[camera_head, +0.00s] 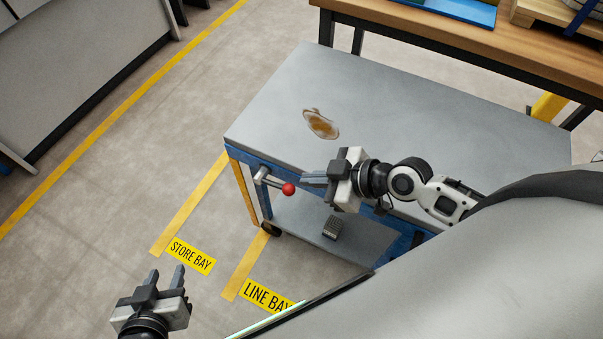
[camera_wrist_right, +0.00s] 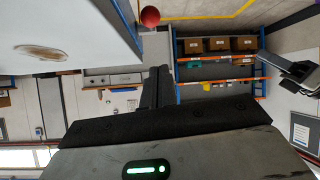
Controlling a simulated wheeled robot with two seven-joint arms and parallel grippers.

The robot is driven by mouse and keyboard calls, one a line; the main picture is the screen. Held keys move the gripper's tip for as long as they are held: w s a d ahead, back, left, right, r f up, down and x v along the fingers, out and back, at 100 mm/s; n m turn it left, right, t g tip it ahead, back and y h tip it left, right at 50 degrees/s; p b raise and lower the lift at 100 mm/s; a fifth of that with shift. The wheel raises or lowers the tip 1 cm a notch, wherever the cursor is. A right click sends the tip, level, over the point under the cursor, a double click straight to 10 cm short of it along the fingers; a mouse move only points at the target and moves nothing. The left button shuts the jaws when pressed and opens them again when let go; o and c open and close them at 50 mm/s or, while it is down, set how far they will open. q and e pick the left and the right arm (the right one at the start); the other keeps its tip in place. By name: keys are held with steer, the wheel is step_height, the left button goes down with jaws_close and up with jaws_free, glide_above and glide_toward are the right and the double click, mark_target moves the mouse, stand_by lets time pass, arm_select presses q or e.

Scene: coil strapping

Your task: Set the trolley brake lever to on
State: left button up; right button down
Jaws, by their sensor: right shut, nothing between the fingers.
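The grey-topped trolley (camera_head: 375,105) has a blue frame. Its brake lever (camera_head: 262,176) is a short light metal rod at the near left corner, ending in a red ball knob (camera_head: 288,189). The rod points right, along the trolley's near side. My right gripper (camera_head: 303,180) is shut and empty, fingertips just right of the knob; contact cannot be told. In the right wrist view the knob (camera_wrist_right: 150,16) shows beyond the shut fingers (camera_wrist_right: 158,72). My left gripper (camera_head: 165,272) is open and empty over the floor at lower left. No on or off marking is readable.
A brown oval patch (camera_head: 320,124) marks the trolley top. A small dark ridged block (camera_head: 333,228) is on the lower shelf (camera_head: 300,218). A wooden workbench (camera_head: 470,35) stands behind. Yellow "STORE BAY" (camera_head: 192,256) and "LINE BAY" (camera_head: 266,297) labels mark open floor.

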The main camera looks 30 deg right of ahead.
arm_select(q)
steer(key=shift+s, duration=0.1)
steer(key=shift+s+f, duration=0.25)
arm_select(e)
steer(key=s+a+f+m+t+h, duration=0.1)
steer(key=s+a+f+m+h, duration=0.2)
steer(key=m, duration=0.4)
steer(key=shift+s+f+t+h, duration=0.4)
steer(key=shift+s+f+h, duration=0.35)
steer(key=shift+s, duration=0.5)
